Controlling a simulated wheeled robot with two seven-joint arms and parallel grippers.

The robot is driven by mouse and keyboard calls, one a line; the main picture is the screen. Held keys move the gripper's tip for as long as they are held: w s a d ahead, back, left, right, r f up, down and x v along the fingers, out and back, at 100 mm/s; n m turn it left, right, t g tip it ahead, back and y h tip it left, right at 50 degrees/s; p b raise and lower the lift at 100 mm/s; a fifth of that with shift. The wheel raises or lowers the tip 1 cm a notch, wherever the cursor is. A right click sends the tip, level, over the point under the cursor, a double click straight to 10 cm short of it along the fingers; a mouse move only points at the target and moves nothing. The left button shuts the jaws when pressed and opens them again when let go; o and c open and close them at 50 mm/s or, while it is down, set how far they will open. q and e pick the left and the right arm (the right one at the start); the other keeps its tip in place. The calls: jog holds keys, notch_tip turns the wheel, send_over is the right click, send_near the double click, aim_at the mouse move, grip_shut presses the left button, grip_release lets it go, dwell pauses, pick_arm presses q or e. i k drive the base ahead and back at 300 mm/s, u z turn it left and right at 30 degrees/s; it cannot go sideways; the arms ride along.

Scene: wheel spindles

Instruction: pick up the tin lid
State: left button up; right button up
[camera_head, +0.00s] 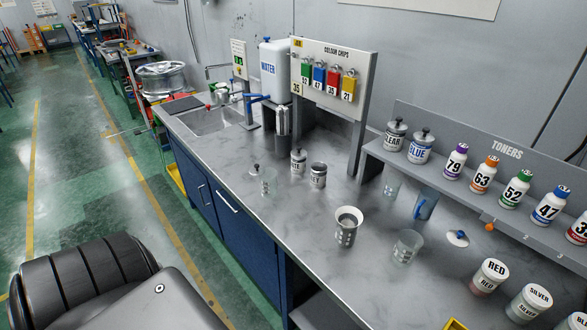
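A pale round lid with a dark knob (457,238) lies on the grey counter (300,225), right of the middle and in front of the toner shelf. I take it for the tin lid. A second small dark knob (255,167) shows behind a clear cup (269,182); I cannot tell what it belongs to. An open metal tin (346,232) stands on the counter left of the lid. Two smaller labelled tins (318,177) (299,161) stand farther back. Neither of my grippers is in view.
The toner shelf (470,190) overhangs behind. The counter's left front stretch is clear.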

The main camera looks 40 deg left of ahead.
aim_at(254, 171)
jog(key=z, duration=2.1)
jog(key=k, duration=1.4)
jog(key=u, duration=1.8)
